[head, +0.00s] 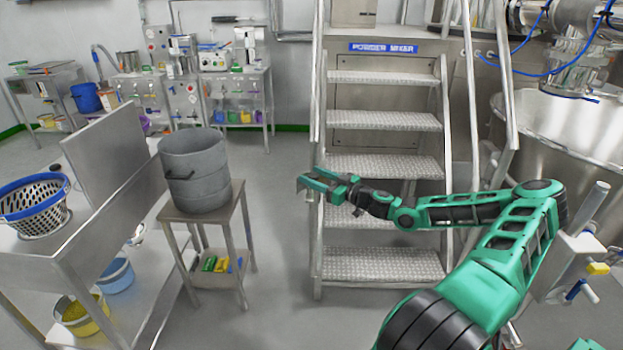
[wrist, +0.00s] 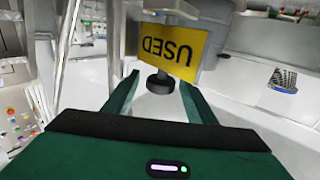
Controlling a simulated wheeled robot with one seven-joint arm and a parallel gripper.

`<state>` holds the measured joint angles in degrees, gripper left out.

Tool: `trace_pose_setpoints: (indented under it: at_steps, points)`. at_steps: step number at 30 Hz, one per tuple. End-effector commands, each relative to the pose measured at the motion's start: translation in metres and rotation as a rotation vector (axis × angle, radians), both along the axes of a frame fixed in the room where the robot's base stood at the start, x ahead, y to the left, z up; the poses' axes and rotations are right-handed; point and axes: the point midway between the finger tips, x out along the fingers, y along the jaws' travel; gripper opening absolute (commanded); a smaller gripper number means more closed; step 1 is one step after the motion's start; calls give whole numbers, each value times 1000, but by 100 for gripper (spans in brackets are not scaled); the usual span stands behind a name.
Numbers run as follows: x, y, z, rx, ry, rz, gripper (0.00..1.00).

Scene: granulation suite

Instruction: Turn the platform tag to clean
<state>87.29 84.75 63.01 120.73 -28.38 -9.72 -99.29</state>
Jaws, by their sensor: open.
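The platform tag (wrist: 172,48) is a yellow plate in the wrist view, with the word USED reading upside down. A round black knob (wrist: 160,84) sits at its lower edge. My gripper (wrist: 158,90) is open, one finger on each side of the knob. I cannot tell whether either finger touches it. In the head view, my gripper (head: 305,184) is at the left rail of the metal stairs (head: 383,121). I cannot make out the tag in the head view.
A grey drum (head: 195,168) stands on a small metal stand left of my gripper. A steel table with a blue-rimmed basket (head: 35,205) is at the far left. A large steel vessel (head: 565,125) is at the right. Floor between stand and stairs is clear.

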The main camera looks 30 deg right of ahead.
Motion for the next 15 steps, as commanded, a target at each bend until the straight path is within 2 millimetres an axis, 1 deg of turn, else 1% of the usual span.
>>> trace_pose_setpoints:
  at_steps: [3, 10, 11, 12, 14, 15]
  points:
    - [4, 1, 0, 0, 1, 0, 51]
    - [4, 1, 0, 0, 1, 0, 51]
    - [4, 1, 0, 0, 1, 0, 49]
    - [4, 1, 0, 0, 1, 0, 39]
    - [4, 1, 0, 0, 1, 0, 25]
    - [4, 1, 0, 0, 1, 0, 15]
